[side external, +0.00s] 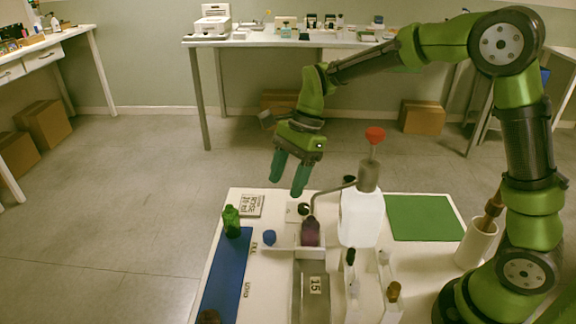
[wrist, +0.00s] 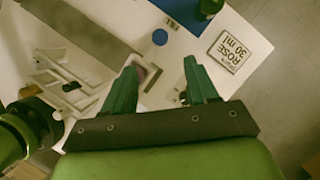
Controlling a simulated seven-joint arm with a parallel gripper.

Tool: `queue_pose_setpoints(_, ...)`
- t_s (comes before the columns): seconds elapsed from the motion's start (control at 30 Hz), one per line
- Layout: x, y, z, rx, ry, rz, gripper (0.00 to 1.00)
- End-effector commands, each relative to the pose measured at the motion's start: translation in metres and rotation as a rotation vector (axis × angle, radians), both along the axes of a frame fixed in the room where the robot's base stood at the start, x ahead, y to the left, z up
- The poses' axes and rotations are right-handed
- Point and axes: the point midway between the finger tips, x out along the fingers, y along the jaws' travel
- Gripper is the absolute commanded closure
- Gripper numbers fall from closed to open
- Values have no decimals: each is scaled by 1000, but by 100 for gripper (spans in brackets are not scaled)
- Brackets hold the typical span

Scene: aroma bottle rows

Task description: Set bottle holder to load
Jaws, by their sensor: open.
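A purple bottle (side external: 310,232) stands upright at the far end of a grey channel (side external: 311,290), under a bent spout. A thin pale bar (side external: 281,250) sticks out left beside it, near the printed word FILL; it seems to belong to the bottle holder, whose body I cannot make out clearly. A second printed word, partly legible and apparently LOAD, lies nearer the camera. My gripper (side external: 287,184) is open and empty, above and behind the bottle. In the wrist view my gripper (wrist: 160,64) has its fingers apart, the left one partly covering the bottle area.
Small bottles stand right of the channel. A green mat (side external: 425,217) is clear.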

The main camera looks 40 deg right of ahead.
Motion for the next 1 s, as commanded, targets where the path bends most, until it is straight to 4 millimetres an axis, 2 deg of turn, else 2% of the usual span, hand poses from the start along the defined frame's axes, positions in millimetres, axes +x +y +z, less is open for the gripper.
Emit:
queue_pose_setpoints(0.03,-1,5,-12,-1,5,3,42)
queue_pose_setpoints(0.3,-1,28,-67,-1,5,2,42)
queue_pose_setpoints(0.5,-1,41,-100,-1,3,1,42)
queue_pose_setpoints(0.7,0,48,-116,-1,0,1,42)
queue_pose_setpoints(1.0,0,49,-119,-1,-1,1,42)
